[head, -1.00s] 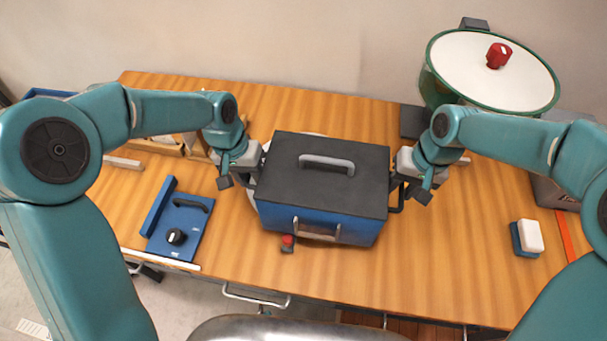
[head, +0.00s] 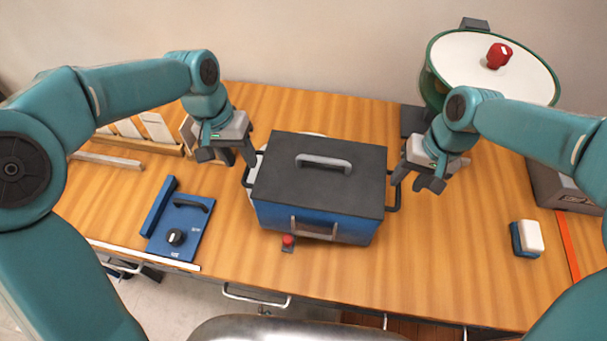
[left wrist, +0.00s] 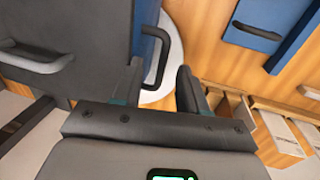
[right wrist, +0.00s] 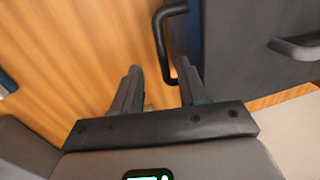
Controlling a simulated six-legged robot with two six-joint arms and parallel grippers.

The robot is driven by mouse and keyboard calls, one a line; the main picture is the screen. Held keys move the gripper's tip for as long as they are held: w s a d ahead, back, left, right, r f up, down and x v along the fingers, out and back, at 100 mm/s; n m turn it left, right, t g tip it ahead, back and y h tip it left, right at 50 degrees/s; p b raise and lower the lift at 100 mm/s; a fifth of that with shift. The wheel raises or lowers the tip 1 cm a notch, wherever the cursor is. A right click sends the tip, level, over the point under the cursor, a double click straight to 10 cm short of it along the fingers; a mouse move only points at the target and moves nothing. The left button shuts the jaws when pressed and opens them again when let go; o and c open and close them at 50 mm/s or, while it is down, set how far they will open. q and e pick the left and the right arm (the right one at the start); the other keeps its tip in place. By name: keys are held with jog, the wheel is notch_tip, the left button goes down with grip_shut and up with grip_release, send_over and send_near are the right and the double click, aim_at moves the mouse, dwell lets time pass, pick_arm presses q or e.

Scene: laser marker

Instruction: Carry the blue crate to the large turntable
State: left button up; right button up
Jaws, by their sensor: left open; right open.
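The blue crate (head: 275,215), with a dark lid and a grey top handle, stands level mid-table. A white disc (head: 252,192) shows partly from under its left and back edges; the crate hides the rest. A large green-rimmed white round top (head: 465,68) stands at the back right; I cannot tell which is the large turntable. My left gripper (head: 228,158) is open and empty, just left of and above the crate's left handle (left wrist: 160,45). My right gripper (head: 417,183) is open and empty, right of the crate's right handle (right wrist: 161,40).
A red button (head: 288,240) is at the crate's front edge. A blue panel with a knob (head: 180,225) lies at left, near a wooden rack (head: 140,130). A blue and white block (head: 527,238) and a red strip (head: 567,245) lie at right.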

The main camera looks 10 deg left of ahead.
notch_tip(320, 180, up, 8)
jog(key=d, duration=0.1)
jog(key=shift+s+d, duration=0.15)
jog(key=shift+d, duration=0.15)
jog(key=shift+s, duration=0.1)
dwell(0.4)
